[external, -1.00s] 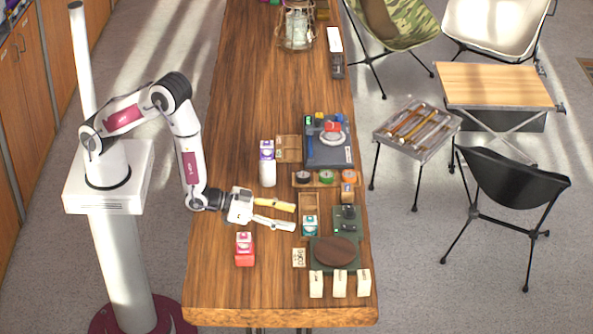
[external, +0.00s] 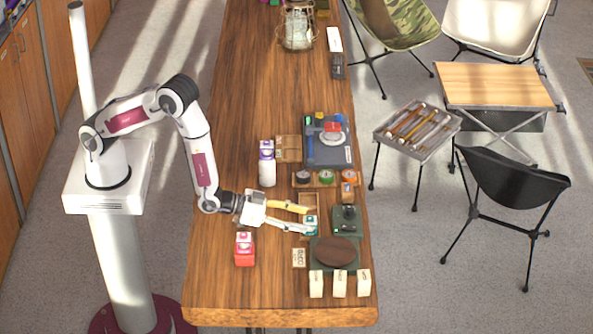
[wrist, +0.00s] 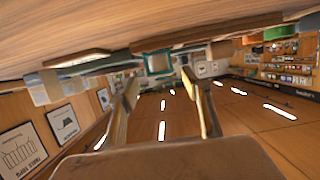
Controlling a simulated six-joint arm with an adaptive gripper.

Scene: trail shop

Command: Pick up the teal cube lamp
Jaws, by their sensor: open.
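The teal cube lamp (external: 311,220) is a small teal and white block at the front of a small wooden tray (external: 309,198) on the long table. My gripper (external: 308,221) is open, low over the table, with its fingertips reaching either side of the lamp in the external view. Its fingers partly hide the lamp. In the wrist view, which is turned over, the teal lamp (wrist: 158,64) shows just beyond and between the two open fingertips (wrist: 160,80). I cannot tell whether either finger touches it.
A red box (external: 244,250) stands to the near left. A dark green stand (external: 346,219) is just right of the lamp. A round brown board (external: 335,252) and several cream boxes (external: 340,283) are nearer. A white and purple canister (external: 267,168) stands behind.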

